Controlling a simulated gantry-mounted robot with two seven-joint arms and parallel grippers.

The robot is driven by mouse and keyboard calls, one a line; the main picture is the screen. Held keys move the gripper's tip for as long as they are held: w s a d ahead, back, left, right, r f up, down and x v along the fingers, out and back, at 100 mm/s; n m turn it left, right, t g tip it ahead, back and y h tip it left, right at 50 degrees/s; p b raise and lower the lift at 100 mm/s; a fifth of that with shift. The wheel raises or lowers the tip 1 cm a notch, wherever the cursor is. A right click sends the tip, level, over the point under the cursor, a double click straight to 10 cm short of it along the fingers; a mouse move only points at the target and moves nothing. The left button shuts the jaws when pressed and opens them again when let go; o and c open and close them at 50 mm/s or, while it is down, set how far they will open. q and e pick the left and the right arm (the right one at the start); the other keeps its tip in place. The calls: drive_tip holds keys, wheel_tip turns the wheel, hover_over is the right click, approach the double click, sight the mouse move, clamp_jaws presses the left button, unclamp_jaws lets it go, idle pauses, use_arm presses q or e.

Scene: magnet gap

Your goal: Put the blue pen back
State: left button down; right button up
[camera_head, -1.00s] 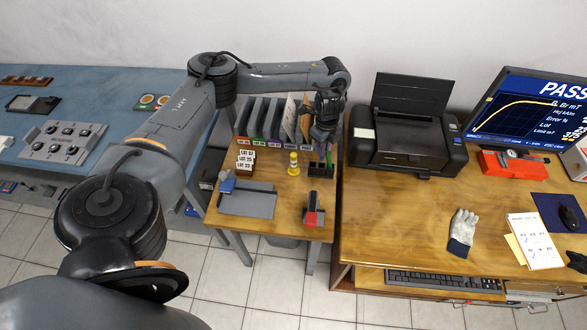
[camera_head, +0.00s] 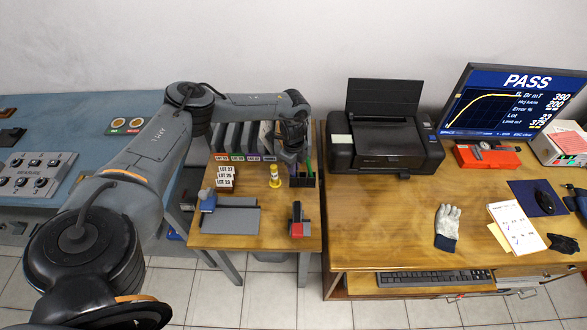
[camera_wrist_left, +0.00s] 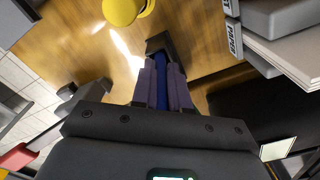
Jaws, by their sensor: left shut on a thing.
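My left gripper (camera_head: 291,157) is above the back left of the black pen holder (camera_head: 303,182) on the small wooden desk. In the left wrist view its two purple-grey fingers (camera_wrist_left: 163,75) are shut on the blue pen (camera_wrist_left: 162,82), which shows as a blue strip between them. The pen points toward a dark open-topped compartment of the holder (camera_wrist_left: 159,42). I cannot tell whether its tip is inside. In the head view the gripper hides the pen. A green pen (camera_head: 308,166) stands in the holder's right part. My right gripper is not in view.
A yellow-and-white bottle (camera_head: 274,176) stands just left of the holder. Upright grey files (camera_head: 235,138) stand behind, close to the arm. A black printer (camera_head: 385,140) is at the right. A red-and-black stamp (camera_head: 298,222) and a grey tray (camera_head: 232,218) are in front.

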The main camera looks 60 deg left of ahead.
use_arm(q)
drive_tip(key=shift+f, duration=0.6)
drive_tip(key=shift+f, duration=0.2)
drive_tip(key=c, duration=1.1)
unclamp_jaws()
drive_tip(key=shift+r, duration=0.1)
